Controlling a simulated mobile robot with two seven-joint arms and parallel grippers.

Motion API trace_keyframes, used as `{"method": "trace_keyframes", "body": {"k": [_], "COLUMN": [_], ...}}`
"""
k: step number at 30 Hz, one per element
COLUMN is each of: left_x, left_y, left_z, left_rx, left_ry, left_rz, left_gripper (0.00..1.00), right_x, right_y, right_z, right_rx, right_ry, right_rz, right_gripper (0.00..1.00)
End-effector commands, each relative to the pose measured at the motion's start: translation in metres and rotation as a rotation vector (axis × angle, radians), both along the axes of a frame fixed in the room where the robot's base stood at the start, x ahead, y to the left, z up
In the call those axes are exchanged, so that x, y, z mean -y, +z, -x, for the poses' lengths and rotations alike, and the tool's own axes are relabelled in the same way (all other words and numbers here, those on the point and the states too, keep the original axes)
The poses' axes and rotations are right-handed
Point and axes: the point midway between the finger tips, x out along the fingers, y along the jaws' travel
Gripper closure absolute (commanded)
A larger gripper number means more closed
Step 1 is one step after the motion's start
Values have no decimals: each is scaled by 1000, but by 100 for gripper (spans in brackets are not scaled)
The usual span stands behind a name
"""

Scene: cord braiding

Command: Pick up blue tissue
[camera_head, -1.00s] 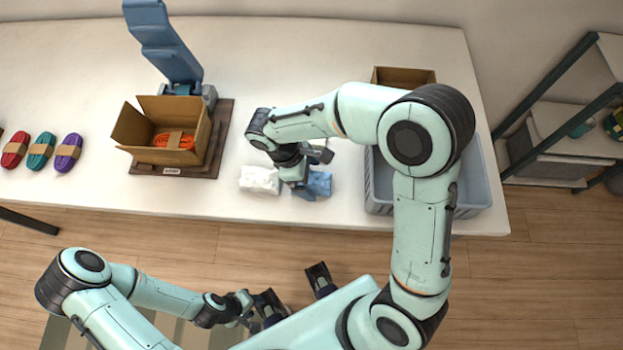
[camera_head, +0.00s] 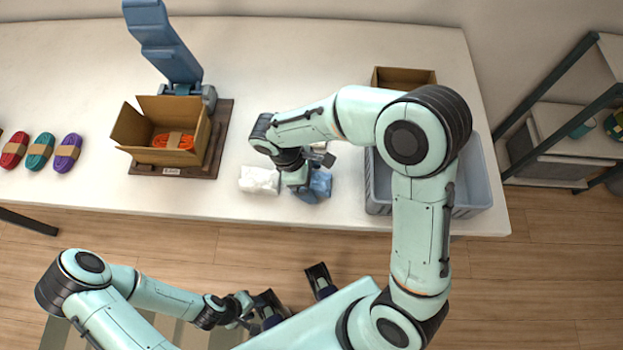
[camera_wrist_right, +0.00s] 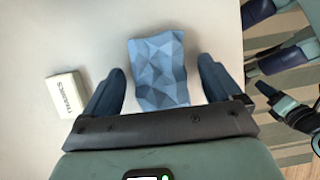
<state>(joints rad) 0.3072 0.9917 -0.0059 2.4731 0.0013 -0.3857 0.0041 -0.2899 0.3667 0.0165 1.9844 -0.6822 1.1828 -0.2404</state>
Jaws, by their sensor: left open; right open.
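The blue tissue (camera_head: 321,182) lies on the white table, partly covered by my right gripper (camera_head: 312,185) in the head view. In the right wrist view the tissue (camera_wrist_right: 160,72) is a crumpled, faceted blue piece. It lies between the two spread fingers of my right gripper (camera_wrist_right: 161,68), with a gap on each side. The fingers are open and do not touch it; their exact height above the table is unclear. My left gripper (camera_head: 250,308) is open, low in front of the table and far from the tissue.
A crumpled white tissue (camera_head: 259,180) lies just left of the right gripper. A grey bin (camera_head: 475,195) stands at right. A small white block with lettering (camera_wrist_right: 66,93) lies near the blue tissue. An open cardboard box (camera_head: 137,128) with orange cord stands at left.

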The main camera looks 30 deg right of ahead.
Motion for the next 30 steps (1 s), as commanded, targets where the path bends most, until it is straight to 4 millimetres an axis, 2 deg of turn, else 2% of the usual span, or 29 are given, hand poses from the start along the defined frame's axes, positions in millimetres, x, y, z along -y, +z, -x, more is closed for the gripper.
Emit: {"method": "trace_keyframes", "body": {"k": [4, 9, 23, 26, 30], "left_x": [0, 0, 0, 0, 0], "left_y": [0, 0, 2, 4, 8], "left_z": [0, 0, -1, -1, -3], "left_rx": [0, 0, 1, 2, 3], "left_ry": [0, 0, 0, 0, 0], "left_rz": [0, 0, 0, 1, 0], "left_gripper": [57, 57, 57, 57, 57], "right_x": [0, 0, 0, 0, 0], "right_y": [0, 0, 5, 15, 40], "right_z": [0, 0, 0, -1, -1], "right_rx": [0, 0, 2, 3, 5], "right_ry": [0, 0, -1, 0, 0], "right_rz": [0, 0, -1, 0, -2], "right_gripper": [8, 63, 63, 63, 63]}}
